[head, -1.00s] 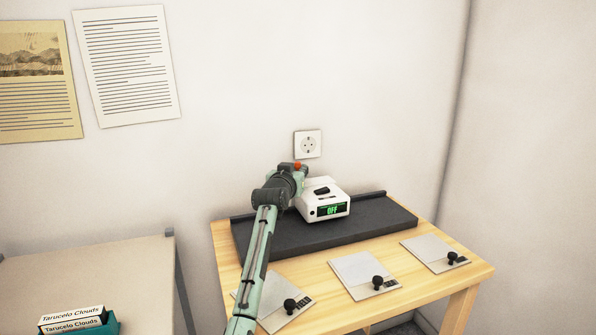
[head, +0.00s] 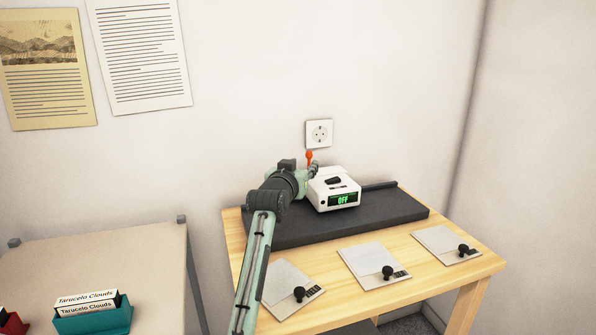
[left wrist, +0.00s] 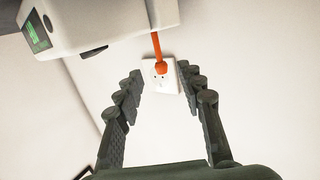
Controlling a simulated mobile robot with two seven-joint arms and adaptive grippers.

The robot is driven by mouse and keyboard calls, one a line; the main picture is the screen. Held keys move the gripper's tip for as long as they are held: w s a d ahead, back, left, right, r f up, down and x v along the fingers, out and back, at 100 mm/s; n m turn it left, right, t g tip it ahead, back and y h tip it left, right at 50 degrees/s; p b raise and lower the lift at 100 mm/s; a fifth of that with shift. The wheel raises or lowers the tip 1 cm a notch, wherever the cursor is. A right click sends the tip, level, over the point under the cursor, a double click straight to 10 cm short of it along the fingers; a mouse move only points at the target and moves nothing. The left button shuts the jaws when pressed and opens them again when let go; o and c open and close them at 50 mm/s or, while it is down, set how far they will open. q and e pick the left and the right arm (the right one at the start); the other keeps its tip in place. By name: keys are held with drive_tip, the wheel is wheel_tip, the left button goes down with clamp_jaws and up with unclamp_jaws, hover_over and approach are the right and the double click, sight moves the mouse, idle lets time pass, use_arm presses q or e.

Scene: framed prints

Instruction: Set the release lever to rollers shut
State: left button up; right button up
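The release lever (head: 309,157) is an orange-red stick with a rounded knob, standing upright at the rear left of the white laminator-like device (head: 334,188). Its display reads OFF in green. In the left wrist view the lever (left wrist: 158,52) reaches down from the device (left wrist: 90,22), its knob between the fingertips in the picture. My left gripper (head: 313,168) is behind the device's left side, partly hidden by its own arm. In the left wrist view the gripper (left wrist: 158,78) has its fingers wide apart, with no clear contact on the lever. My right gripper is not in view.
The device sits on a dark mat (head: 290,231) on a wooden table (head: 415,262). Several grey plates with black knobs, one plate here (head: 375,266), line the front. A wall socket (head: 319,133) is behind. A side table (head: 120,262) holds a teal card box (head: 93,320).

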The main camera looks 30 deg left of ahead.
use_arm(q)
drive_tip(key=shift+v, duration=2.15)
